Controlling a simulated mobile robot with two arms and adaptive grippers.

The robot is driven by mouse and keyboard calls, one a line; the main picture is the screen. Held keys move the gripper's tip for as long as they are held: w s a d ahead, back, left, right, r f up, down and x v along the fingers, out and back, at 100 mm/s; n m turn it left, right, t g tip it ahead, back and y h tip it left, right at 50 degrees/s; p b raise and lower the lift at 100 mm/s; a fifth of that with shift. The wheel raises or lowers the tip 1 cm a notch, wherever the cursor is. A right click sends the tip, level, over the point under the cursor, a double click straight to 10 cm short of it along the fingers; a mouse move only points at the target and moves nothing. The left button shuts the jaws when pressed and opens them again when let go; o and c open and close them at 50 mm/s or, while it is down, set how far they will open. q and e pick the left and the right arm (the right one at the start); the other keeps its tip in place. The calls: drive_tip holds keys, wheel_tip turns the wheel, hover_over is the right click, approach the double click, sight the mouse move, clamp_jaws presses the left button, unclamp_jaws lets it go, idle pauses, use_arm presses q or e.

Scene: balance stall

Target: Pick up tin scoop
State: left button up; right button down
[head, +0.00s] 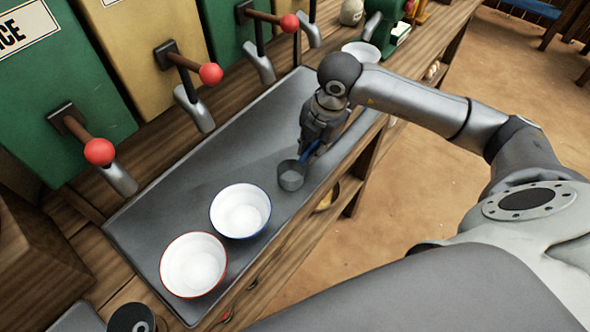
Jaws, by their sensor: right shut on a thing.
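The tin scoop (291,177) is a small grey metal cup with a blue handle (311,150). It is over the dark grey tray, right of the bowls; I cannot tell whether its cup touches the tray. My right gripper (316,140) points down from the upper right and is shut on the scoop's handle. The fingers are partly hidden by the wrist. My left gripper does not show; only a dark round part of my body is at the bottom left.
A blue-rimmed white bowl (240,211) and a red-rimmed white bowl (193,265) stand on the grey tray (165,205). Dispensers with spouts and red-knobbed levers (99,151) line the back. Another white bowl (361,53) and a green device (383,22) are at the far end.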

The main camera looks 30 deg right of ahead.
drive_tip(key=shift+r, duration=0.1)
drive_tip(key=shift+r, duration=0.4)
wheel_tip(320, 180, up, 2)
drive_tip(key=shift+r, duration=0.2)
drive_tip(key=s+a+r, duration=0.8)
drive_tip(key=a+r, duration=0.1)
drive_tip(key=a, duration=0.2)
drive_tip(key=shift+s+r, duration=0.3)
drive_tip(key=shift+r, duration=0.05)
